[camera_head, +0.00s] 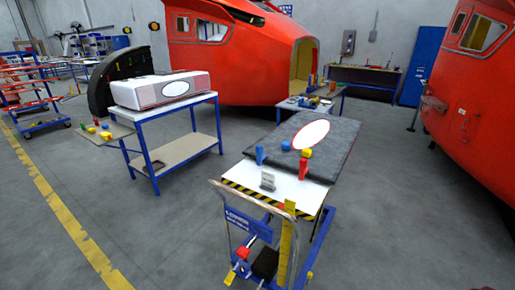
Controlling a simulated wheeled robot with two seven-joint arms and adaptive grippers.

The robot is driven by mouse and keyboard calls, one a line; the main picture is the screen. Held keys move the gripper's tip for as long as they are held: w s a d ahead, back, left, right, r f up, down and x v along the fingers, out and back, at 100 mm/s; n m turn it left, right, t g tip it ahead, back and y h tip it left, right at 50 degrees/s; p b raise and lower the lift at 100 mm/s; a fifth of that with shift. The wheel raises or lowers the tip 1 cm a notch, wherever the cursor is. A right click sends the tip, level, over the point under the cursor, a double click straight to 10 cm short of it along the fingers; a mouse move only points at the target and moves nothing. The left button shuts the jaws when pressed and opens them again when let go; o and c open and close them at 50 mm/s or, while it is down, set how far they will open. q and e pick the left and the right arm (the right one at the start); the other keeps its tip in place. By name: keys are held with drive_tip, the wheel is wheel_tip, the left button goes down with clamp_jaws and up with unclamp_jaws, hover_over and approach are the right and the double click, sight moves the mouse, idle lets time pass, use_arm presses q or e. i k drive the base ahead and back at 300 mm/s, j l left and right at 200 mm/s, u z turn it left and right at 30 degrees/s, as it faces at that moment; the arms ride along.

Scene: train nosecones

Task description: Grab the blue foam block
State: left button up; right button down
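A small rounded blue block (286,146) lies on the dark grey padded mat (335,160) on the cart in the middle. A small yellow piece (307,153) and an upright red piece (303,169) are to the right of the blue block. Neither of my grippers shows clearly in this view, and nothing is seen touching the blue pieces.
The cart has a push handle and a yellow-black striped front edge (262,197). A blue-framed table (177,120) with a white box stands at left. Small coloured pieces lie on a low surface (116,132) further left. Red train noses stand behind and at right. Open floor (400,225) lies right of the cart.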

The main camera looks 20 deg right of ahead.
sight(285, 146)
drive_tip(key=j+u, duration=0.2)
drive_tip(key=u, duration=0.2)
drive_tip(key=i+j+u, duration=0.1)
drive_tip(key=u, duration=0.3)
drive_tip(key=i+j+u, duration=0.15)
drive_tip(key=u, duration=0.15)
drive_tip(key=i+j+u, duration=0.25)
drive_tip(key=i+j, duration=0.1)
drive_tip(key=i, duration=0.45)
drive_tip(key=i+z, duration=0.55)
drive_tip(key=i, duration=0.15)
drive_tip(key=i+z, duration=0.3)
drive_tip(key=i+j+z, duration=0.1)
drive_tip(key=i+z, duration=0.15)
drive_tip(key=i, duration=0.2)
drive_tip(key=i+z, duration=0.75)
drive_tip(key=i, duration=0.15)
drive_tip(key=i+z, duration=0.4)
drive_tip(key=i+j+z, duration=0.15)
drive_tip(key=z, duration=0.25)
drive_tip(key=i+z, duration=0.25)
drive_tip(key=z, duration=0.15)
drive_tip(key=i+j+z, duration=0.2)
drive_tip(key=z, duration=0.2)
